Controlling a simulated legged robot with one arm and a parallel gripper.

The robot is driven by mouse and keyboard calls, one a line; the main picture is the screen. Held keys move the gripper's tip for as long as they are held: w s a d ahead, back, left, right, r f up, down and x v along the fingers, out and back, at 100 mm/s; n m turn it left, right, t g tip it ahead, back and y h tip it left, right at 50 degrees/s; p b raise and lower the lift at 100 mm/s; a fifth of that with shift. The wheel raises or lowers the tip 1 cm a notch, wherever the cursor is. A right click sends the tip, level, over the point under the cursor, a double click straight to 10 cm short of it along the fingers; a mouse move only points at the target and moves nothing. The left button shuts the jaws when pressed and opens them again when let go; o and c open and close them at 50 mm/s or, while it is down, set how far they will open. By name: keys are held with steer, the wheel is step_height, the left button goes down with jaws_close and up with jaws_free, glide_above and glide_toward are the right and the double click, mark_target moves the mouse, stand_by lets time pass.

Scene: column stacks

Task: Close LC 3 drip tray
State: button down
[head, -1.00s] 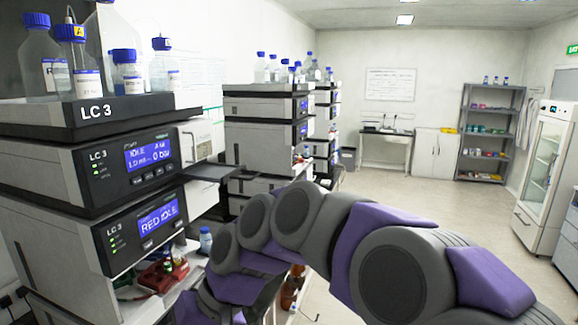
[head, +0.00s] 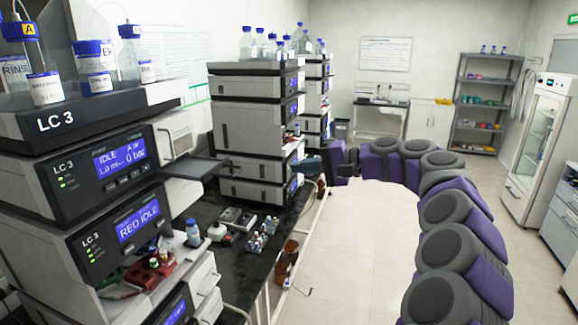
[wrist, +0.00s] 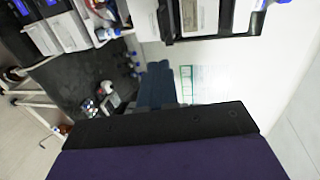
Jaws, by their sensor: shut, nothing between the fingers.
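The LC 3 stack (head: 95,120) stands at the left with its label on the top shelf. A dark flat tray (head: 195,167) sticks out from its right side, apparently pulled out, below a white box (head: 177,133). I cannot tell for sure that it is the drip tray. My gripper (head: 308,165) is right of the tray and apart from it, in front of the second stack, pointing left. In the wrist view, my gripper (wrist: 155,68) shows as dark blue fingers, shut and empty, above the dark bench. The fingertips are small and blurred.
Bottles stand on top of LC 3. A second stack (head: 255,130) stands behind. The floor to the right is free.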

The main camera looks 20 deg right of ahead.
steer(key=s+x, duration=0.1)
steer(key=x, duration=1.3)
steer(key=shift+w+a, duration=0.25)
steer(key=shift+a, duration=0.35)
